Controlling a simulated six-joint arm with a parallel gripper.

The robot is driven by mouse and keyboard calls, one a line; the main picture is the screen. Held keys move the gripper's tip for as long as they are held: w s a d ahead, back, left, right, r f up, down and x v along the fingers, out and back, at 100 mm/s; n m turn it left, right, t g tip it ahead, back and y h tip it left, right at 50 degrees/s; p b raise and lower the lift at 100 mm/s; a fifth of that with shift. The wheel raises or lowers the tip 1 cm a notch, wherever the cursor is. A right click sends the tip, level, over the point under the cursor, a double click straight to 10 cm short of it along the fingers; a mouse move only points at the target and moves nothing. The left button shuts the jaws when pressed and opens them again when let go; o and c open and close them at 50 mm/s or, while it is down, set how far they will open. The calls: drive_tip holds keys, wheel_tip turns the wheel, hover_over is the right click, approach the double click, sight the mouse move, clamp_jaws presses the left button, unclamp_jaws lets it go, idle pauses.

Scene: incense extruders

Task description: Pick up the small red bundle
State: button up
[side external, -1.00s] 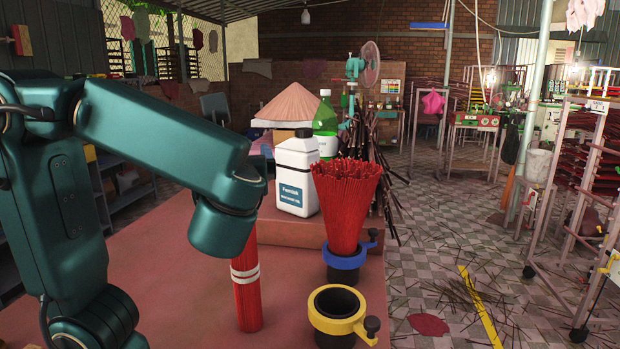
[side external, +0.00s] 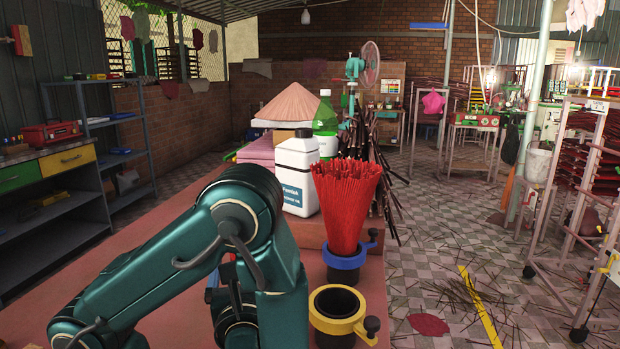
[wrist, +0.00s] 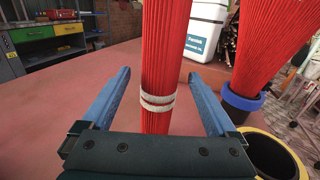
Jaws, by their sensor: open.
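The small red bundle (wrist: 158,70) stands upright on the table in the wrist view, tied with a pale double band. My gripper (wrist: 160,82) is open, with one blue finger on each side of the bundle and a visible gap on both sides.
An empty yellow-collared holder (side external: 338,318) stands just right of my arm. A white bottle (side external: 297,175) and a green bottle (side external: 325,118) stand on a raised block (side external: 312,232) at the back. The table (side external: 150,250) is bare to the left.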

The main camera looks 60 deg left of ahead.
drive_tip(key=shift+x, duration=2.55)
drive_tip(key=shift+f, duration=0.15)
drive_tip(key=shift+c, duration=0.3)
clamp_jaws()
